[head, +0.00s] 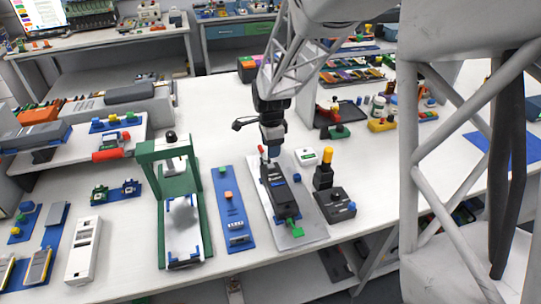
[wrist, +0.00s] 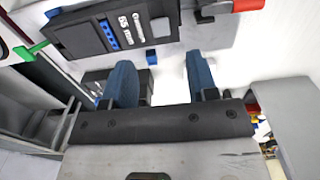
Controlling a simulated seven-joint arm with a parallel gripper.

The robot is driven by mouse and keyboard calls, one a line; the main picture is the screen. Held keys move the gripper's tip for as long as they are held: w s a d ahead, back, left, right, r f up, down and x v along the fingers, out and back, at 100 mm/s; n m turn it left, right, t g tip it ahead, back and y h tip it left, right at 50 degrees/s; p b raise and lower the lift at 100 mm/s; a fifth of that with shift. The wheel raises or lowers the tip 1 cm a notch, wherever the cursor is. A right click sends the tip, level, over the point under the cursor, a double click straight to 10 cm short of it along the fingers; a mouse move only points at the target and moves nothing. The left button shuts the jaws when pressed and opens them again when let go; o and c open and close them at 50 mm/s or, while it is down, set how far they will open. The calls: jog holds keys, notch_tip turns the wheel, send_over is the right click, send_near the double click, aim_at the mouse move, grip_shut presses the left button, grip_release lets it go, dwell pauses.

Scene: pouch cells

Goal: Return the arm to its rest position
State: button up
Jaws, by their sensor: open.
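My gripper (head: 272,152) is at the middle of the white bench in the head view, pointing down at the rear end of a black device (head: 281,190). In the wrist view my gripper (wrist: 161,80) has its two blue fingers spread, with nothing between them. The black device, marked 65 mm (wrist: 110,30), lies beyond the fingers at the upper left. In the head view I cannot tell the exact gap between the fingertips and the device. My arm reaches down from the top of the head view.
The device sits on a grey plate (head: 302,236). A green press frame (head: 160,200) and a blue strip (head: 235,212) stand left of it. A black unit with a yellow-topped post (head: 327,165) is close on the right. A red handle (wrist: 248,5) shows in the wrist view.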

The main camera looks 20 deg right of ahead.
jog(key=shift+s+r, duration=0.4)
jog(key=shift+r, duration=0.1)
jog(key=s+a+r+n+t, duration=0.1)
jog(key=s+r+n, duration=0.4)
jog(key=s, duration=0.5)
jog(key=s+r+n, duration=0.6)
jog(key=s+n, duration=0.1)
jog(key=s, duration=0.3)
jog(key=s+a+r+n+t, duration=0.1)
jog(key=s+r+n, duration=0.4)
jog(key=s, duration=0.5)
jog(key=shift+s+a+r+n+t, duration=0.25)
jog(key=shift+a+n+t, duration=0.05)
jog(key=shift+n, duration=0.1)
